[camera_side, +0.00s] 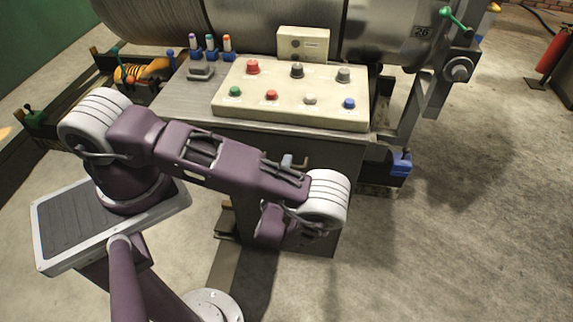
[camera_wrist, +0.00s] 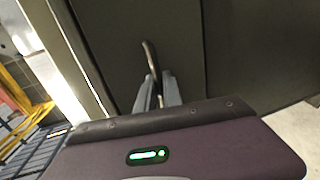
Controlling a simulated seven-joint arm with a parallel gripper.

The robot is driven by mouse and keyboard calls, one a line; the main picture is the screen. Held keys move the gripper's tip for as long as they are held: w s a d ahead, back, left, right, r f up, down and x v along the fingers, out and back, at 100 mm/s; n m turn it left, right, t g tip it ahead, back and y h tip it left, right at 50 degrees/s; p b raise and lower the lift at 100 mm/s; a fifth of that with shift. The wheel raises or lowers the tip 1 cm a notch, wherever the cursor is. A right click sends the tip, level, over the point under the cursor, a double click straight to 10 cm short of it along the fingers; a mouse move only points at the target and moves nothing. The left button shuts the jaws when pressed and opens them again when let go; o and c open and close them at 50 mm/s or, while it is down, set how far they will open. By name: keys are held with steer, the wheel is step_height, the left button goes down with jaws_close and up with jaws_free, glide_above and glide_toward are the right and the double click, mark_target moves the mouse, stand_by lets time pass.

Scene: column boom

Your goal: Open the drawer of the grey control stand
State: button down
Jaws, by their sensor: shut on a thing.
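The grey control stand (camera_side: 345,150) has a sloping panel of coloured buttons on top. Its dark front shows below the panel, partly hidden behind my arm. In the wrist view, a dark grey front panel (camera_wrist: 110,45) fills the upper middle. A thin bar handle (camera_wrist: 149,55) stands out from it. My gripper (camera_wrist: 158,88) has its two pale fingers on either side of the handle's near end and is shut on it. I cannot tell whether the drawer front stands out from the stand.
The button panel (camera_side: 290,95) and small bottles (camera_side: 211,44) stand on top of the stand. A large metal drum (camera_side: 270,20) lies behind. A blue-topped box (camera_side: 400,165) sits to the right of the stand. A red extinguisher (camera_side: 555,50) is far right.

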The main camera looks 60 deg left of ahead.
steer(key=f+v, duration=0.2)
steer(key=v, duration=0.9)
steer(key=f+v, duration=0.3)
steer(key=v, duration=0.9)
steer(key=shift+s+d, duration=0.3)
steer(key=shift+s, duration=0.1)
steer(key=shift+r, duration=0.1)
steer(key=c, duration=1.8)
jaws_free()
steer(key=v, duration=0.7)
steer(key=shift+d, duration=0.1)
